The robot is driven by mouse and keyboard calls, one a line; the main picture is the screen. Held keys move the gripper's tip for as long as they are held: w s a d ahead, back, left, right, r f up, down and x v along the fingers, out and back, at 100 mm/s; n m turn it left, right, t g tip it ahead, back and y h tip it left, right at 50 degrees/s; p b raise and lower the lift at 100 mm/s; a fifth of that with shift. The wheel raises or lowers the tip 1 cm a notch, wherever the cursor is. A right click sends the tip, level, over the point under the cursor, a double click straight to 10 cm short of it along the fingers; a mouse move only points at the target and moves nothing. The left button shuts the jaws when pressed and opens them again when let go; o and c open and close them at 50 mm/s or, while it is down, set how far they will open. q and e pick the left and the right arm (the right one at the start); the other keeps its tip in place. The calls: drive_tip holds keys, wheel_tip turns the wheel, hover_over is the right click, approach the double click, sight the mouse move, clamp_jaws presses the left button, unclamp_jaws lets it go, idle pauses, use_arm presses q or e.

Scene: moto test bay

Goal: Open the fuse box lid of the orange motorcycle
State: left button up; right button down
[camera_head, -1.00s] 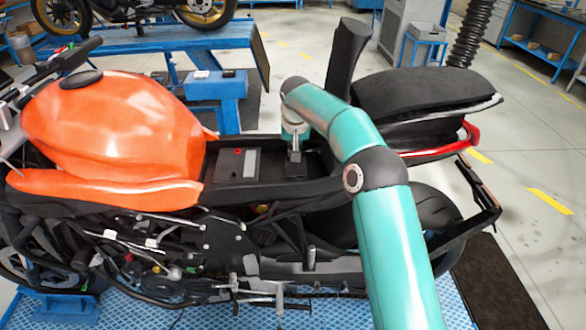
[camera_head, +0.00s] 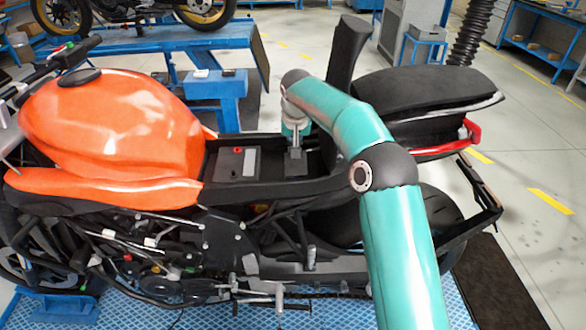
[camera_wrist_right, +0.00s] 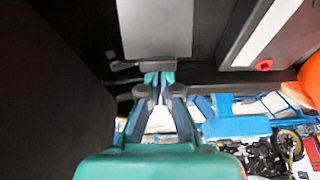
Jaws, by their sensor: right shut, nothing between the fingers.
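The orange motorcycle (camera_head: 110,125) stands side-on in the head view, its seat bay open behind the tank. In the bay are a grey-topped battery (camera_head: 236,163) with a red terminal and, right of it, a small dark box (camera_head: 295,164), apparently the fuse box. My right gripper (camera_head: 296,148) reaches down at this box; its tips are hard to make out. In the right wrist view, the right gripper (camera_wrist_right: 159,80) is shut and empty, its tips close to a dark tab on the edge of a grey panel (camera_wrist_right: 155,28), likely the lid. Contact is unclear. My left gripper is out of view.
The battery (camera_wrist_right: 250,50) lies close beside the gripper in the wrist view. A dark wall (camera_wrist_right: 60,80) fills its left side. The raised seat pad (camera_head: 348,58) and tail (camera_head: 430,95) stand near my right arm. A blue bench (camera_head: 170,40) is behind.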

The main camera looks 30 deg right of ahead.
drive_tip(key=shift+s+a+f, duration=0.5)
drive_tip(key=shift+s, duration=0.05)
drive_tip(key=shift+s+a+r+b, duration=0.2)
drive_tip(key=shift+s+b, duration=0.2)
drive_tip(key=shift+b, duration=0.25)
drive_tip(key=shift+s+r, duration=0.15)
drive_tip(key=shift+r, duration=0.3)
drive_tip(key=shift+s, duration=0.1)
